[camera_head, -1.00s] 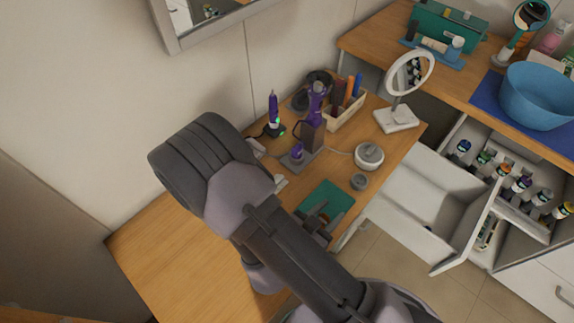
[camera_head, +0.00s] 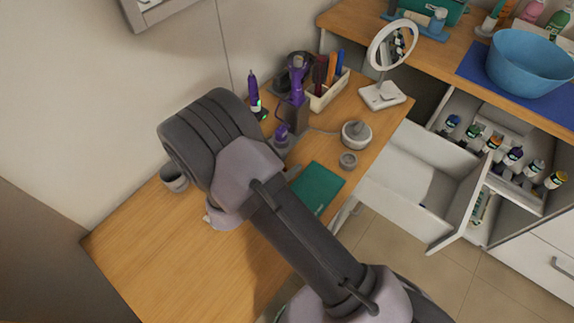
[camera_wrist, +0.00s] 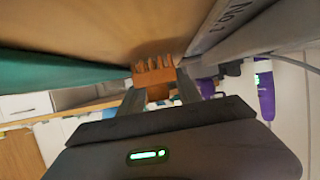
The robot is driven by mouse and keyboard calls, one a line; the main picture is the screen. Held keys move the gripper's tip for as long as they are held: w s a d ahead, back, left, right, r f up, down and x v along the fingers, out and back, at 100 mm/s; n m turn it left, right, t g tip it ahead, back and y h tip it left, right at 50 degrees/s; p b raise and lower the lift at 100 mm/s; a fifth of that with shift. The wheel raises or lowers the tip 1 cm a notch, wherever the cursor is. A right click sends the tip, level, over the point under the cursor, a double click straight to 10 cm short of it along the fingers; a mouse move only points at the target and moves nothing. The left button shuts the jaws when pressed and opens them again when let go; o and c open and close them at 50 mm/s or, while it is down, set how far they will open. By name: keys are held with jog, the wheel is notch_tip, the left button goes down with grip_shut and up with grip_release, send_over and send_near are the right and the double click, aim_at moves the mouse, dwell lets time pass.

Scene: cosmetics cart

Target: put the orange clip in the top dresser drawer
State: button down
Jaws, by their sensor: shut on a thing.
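The orange clip (camera_wrist: 153,78) is between the fingertips of my gripper (camera_wrist: 155,94) in the wrist view, with its teeth pointing away from the palm. My gripper is shut on it. In the head view my arm hides the clip and the fingers.
A green mat (camera_head: 316,188) lies on the wooden top. Behind it stand a round mirror (camera_head: 381,97), a pen box (camera_head: 327,97) and a lidded white pot (camera_head: 356,134). A grey cup (camera_head: 174,178) is left of my arm. Another open drawer (camera_head: 470,110) holds several bottles.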

jog(key=c, duration=0.8)
grip_release()
jog(key=shift+c, duration=0.2)
